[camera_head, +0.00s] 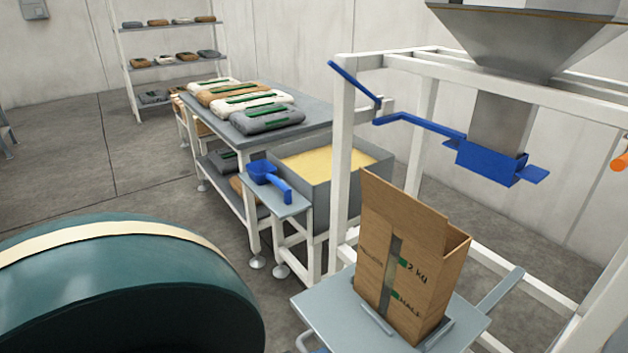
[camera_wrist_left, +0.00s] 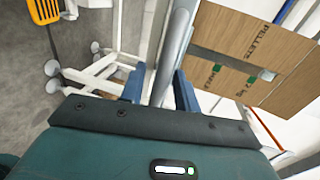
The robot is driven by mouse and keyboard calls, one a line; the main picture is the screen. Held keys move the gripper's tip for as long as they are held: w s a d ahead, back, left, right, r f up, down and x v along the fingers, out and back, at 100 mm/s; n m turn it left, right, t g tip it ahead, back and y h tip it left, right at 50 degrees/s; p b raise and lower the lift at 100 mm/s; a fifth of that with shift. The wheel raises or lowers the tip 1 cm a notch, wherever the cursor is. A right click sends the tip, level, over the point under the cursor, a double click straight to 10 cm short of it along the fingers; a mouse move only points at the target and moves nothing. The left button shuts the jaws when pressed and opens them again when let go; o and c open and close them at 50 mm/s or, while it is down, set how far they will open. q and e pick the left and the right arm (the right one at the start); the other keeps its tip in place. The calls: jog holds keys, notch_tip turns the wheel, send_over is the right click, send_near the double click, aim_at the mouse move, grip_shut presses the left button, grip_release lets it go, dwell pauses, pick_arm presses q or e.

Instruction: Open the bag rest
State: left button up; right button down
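The bag rest, a grey plate (camera_head: 345,322), holds an upright open brown paper bag (camera_head: 410,262) marked "2 kg" and "HALF". Low metal bars stand on the plate at the bag's foot. A bent bar end (camera_head: 308,342) shows below the plate's left corner, cut off by the frame. My left gripper (camera_wrist_left: 160,86) shows in the left wrist view with two blue fingers apart. A grey bar (camera_wrist_left: 176,45) runs between them, and I cannot tell whether they touch it. The bag (camera_wrist_left: 240,58) is to the right there. My right gripper is not in view.
A white frame (camera_head: 341,170) carries a hopper (camera_head: 530,40) with a blue spout clamp (camera_head: 490,162) above the bag. A bin of yellow pellets (camera_head: 330,162), a blue scoop (camera_head: 268,178) and a table (camera_head: 310,118) with filled bags stand behind. Open floor lies left.

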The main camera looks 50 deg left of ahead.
pick_arm(q)
jog(key=v, duration=1.3)
jog(key=shift+p, duration=0.45)
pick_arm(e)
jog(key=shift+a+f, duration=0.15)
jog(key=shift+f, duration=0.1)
pick_arm(q)
jog(key=shift+a, duration=0.1)
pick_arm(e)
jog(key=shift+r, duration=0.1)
